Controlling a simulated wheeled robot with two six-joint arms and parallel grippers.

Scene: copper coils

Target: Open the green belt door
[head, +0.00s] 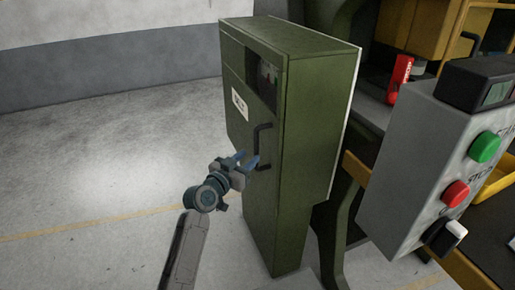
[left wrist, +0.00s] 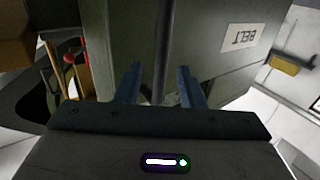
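The green belt door (head: 243,111) is the front of a tall green cabinet and looks shut. It has a white label, a small window near the top, and a dark vertical bar handle (head: 262,146). My left gripper (head: 246,162) is at the lower part of the handle. In the left wrist view the blue fingers (left wrist: 159,86) are open, with the handle bar (left wrist: 163,45) between them and a gap on each side. The BELT label (left wrist: 240,37) shows upside down on the door (left wrist: 205,50). My right gripper is not in view.
A grey control box (head: 420,150) with a green, a red and a black control stands right of the cabinet. A red object (head: 400,78) is behind it. The floor (head: 110,150) left of the door is clear, with a yellow line across it.

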